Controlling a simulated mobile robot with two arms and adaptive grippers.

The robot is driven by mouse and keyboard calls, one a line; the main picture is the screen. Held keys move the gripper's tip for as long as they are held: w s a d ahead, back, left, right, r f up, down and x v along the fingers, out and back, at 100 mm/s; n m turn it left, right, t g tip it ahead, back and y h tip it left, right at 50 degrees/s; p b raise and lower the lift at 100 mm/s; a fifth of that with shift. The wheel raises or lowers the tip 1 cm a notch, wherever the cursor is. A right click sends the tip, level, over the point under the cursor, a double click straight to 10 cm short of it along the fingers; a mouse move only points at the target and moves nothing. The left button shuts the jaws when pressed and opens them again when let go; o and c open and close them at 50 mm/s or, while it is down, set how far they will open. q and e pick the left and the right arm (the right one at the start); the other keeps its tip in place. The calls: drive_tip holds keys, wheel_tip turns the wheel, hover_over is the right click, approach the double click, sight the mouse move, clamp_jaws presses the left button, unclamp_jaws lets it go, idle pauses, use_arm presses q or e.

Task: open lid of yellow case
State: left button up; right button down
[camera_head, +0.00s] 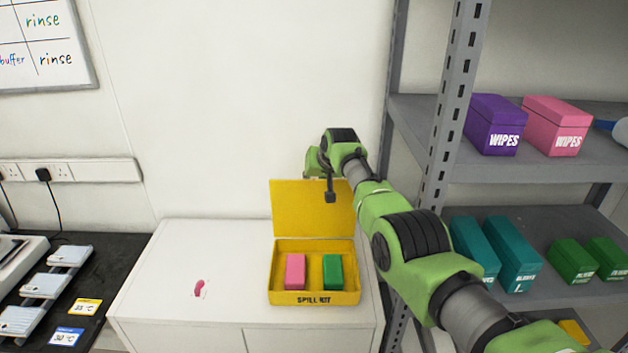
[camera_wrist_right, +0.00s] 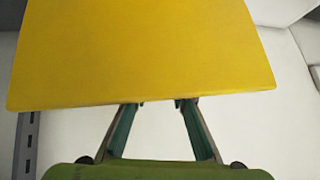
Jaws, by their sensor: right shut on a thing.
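The yellow case (camera_head: 315,298), marked "SPILL KIT", sits on the white cabinet. Its lid (camera_head: 290,207) stands up at the back, roughly upright. A pink box (camera_head: 295,271) and a green box (camera_head: 332,272) lie inside the case. My right gripper (camera_head: 331,196) is at the top of the lid, its arm coming in from the right. In the right wrist view the lid (camera_wrist_right: 140,50) fills the upper part, and my right gripper (camera_wrist_right: 158,103) has its fingertips shut at the lid's edge. My left gripper is in neither view.
The white cabinet top (camera_head: 225,250) has free room left of the case, with a small pink item (camera_head: 199,287) on it. A grey shelf post (camera_head: 450,120) and shelves with several boxes stand close on the right. A dark bench (camera_head: 110,280) is at left.

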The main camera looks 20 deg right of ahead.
drive_tip(key=shift+s+f, duration=0.25)
drive_tip(key=shift+f, duration=0.5)
drive_tip(key=c, duration=1.7)
unclamp_jaws()
drive_tip(key=shift+d+r, duration=0.15)
drive_tip(key=shift+r, duration=0.55)
drive_tip(key=shift+v, duration=5.1)
